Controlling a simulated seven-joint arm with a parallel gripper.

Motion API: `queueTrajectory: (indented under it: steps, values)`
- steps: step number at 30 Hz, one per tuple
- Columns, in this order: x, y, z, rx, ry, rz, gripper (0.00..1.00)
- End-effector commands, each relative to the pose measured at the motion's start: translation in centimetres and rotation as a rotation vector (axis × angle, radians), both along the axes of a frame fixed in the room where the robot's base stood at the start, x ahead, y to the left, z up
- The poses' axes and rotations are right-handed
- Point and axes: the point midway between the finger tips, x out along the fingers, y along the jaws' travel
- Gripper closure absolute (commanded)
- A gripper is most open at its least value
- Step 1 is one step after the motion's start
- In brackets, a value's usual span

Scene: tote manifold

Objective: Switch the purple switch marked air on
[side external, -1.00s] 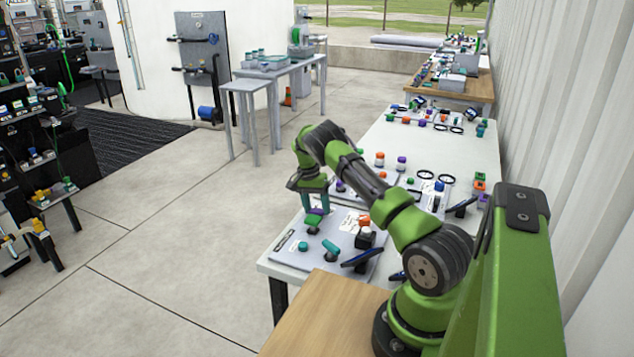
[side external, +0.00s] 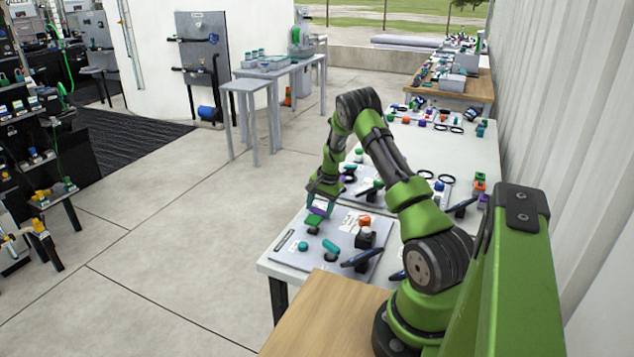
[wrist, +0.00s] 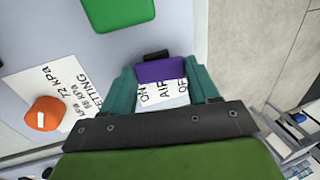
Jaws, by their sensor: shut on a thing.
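The purple switch (wrist: 160,71) is in the wrist view, between the two teal fingers of my gripper (wrist: 163,82). A white label below it in the wrist view reads ON, AIR and OF, partly covered by my gripper. In the side view the purple switch (side external: 318,211) is small and partly hidden by my gripper (side external: 322,203), which is at the far left part of the nearest panel (side external: 288,262). My gripper is shut on the purple switch. I cannot tell its exact setting.
A green part (wrist: 117,14) and an orange knob (wrist: 45,113) by a pressure label are on the same panel in the wrist view. In the side view a teal handle (side external: 331,246) and a blue-black lever (side external: 362,257) stand nearby. The floor left of the table is clear.

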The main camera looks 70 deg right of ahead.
Motion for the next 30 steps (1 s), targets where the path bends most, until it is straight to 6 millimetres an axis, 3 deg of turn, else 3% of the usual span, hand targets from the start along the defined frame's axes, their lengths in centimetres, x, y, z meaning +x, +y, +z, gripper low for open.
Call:
queueTrajectory:
  steps: [7, 8, 10, 20, 26, 30]
  values:
    - [0.0, 0.0, 0.0, 0.001, -0.001, -0.001, 0.71]
    - [0.0, 0.0, 0.0, 0.001, 0.0, -0.001, 0.37]
    - [0.0, 0.0, 0.0, 0.001, 0.0, -0.001, 0.3]
    - [0.0, 0.0, 0.3, 0.0, 0.0, -0.001, 0.3]
    - [-0.6, 0.0, 3.3, -0.003, -0.003, -0.002, 0.3]
    - [-1.4, -0.1, 6.7, -0.004, -0.004, -0.001, 0.3]
